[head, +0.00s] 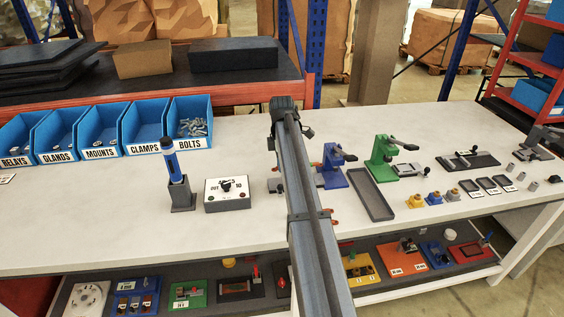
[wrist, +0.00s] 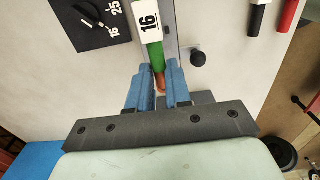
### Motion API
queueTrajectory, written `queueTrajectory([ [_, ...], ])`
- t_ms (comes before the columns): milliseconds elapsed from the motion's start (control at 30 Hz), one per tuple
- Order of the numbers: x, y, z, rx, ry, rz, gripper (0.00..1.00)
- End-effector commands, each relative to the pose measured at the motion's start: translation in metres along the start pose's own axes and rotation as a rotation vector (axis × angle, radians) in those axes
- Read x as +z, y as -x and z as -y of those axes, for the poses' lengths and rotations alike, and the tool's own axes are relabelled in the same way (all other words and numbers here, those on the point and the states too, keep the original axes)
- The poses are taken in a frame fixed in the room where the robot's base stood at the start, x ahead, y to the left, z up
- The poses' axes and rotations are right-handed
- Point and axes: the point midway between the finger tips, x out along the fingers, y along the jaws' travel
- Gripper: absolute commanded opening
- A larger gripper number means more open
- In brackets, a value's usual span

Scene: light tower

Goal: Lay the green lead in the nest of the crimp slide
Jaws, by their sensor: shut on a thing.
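In the wrist view, the green lead (wrist: 154,52) carries a white tag marked 16 and has a copper-coloured end. My gripper (wrist: 161,88) has blue fingers on both sides of that end and is shut on the lead. The lead lies along a grey metal strip (wrist: 172,28) with a round black knob (wrist: 198,58) beside it. I cannot tell whether this strip is the crimp slide, or whether the lead touches it. A black plate with a dial (wrist: 88,22), marked 16 and 25, is left of the lead. In the head view, my arm hides my gripper and the lead.
Black (wrist: 259,14) and red (wrist: 290,14) rods show at the wrist view's top right. In the head view, a dial box (head: 228,205) and screwdriver stand (head: 182,198) are left of my arm. Blue (head: 334,177) and green (head: 381,160) presses and a tray (head: 386,213) are right. The front-left tabletop is clear.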

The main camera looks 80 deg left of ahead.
Motion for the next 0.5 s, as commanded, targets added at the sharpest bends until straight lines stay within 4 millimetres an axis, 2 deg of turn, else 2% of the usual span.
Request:
queueTrajectory([
  [500, 0.0, -0.037, 0.0, 0.0, -0.001, 0.0, 0.0],
])
